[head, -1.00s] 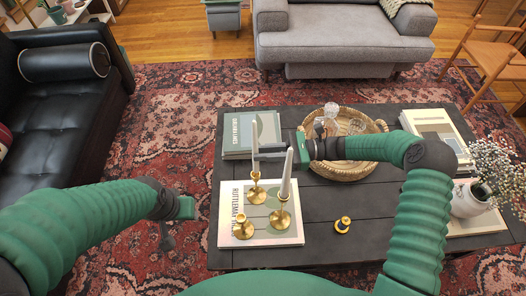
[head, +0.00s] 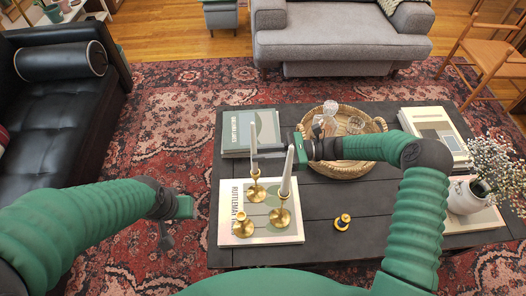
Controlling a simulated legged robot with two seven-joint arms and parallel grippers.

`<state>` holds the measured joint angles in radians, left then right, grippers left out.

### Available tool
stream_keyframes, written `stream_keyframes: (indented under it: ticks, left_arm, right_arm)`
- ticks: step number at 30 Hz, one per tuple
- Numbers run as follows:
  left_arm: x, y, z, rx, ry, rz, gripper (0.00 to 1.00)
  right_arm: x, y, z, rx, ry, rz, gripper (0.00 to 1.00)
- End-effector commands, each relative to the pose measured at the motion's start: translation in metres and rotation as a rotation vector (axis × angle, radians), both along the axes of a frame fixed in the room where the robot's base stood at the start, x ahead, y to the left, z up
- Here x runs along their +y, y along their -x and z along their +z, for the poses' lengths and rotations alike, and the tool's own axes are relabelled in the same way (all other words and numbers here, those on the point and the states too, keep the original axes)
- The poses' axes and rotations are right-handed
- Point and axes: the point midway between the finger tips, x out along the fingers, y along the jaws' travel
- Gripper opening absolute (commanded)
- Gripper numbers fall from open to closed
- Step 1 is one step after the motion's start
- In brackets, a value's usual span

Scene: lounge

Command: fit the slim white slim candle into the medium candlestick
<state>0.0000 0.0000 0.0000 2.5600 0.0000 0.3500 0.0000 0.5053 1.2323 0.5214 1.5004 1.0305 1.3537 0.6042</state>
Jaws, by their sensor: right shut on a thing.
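The slim white candle (head: 253,145) stands upright at the back brass candlestick (head: 254,187), which I take as the medium one. Its lower end meets the top of that candlestick; I cannot tell whether it sits inside the cup. My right gripper (head: 261,151) reaches in from the right, behind a thicker white candle (head: 287,172), and is shut on the slim candle. The thicker candle stands in a taller brass candlestick (head: 281,215). A short candlestick (head: 242,228) is at the front left, empty. My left gripper (head: 167,236) hangs left of the table; its jaws are unclear.
The candlesticks stand on a book (head: 228,205) on the dark table (head: 325,250). A woven tray (head: 345,172) with glasses is behind my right forearm. Books (head: 235,152) lie behind left. A small gold-and-black item (head: 342,222) and a flower vase (head: 465,197) are at the right.

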Motion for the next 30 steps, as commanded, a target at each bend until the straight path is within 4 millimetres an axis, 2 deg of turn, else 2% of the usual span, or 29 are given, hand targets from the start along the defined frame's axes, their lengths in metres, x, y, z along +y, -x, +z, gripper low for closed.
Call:
stream_keyframes:
  ticks: [14,30]
  left_arm:
    - [0.0,0.0,0.006,0.0,0.0,0.0,0.42]
    - [0.0,0.0,-0.002,0.0,0.0,0.0,0.42]
  right_arm:
    - [-0.001,0.0,0.001,-0.001,0.0,-0.001,0.0]
    - [-0.001,0.0,-0.01,-0.001,0.0,0.0,0.0]
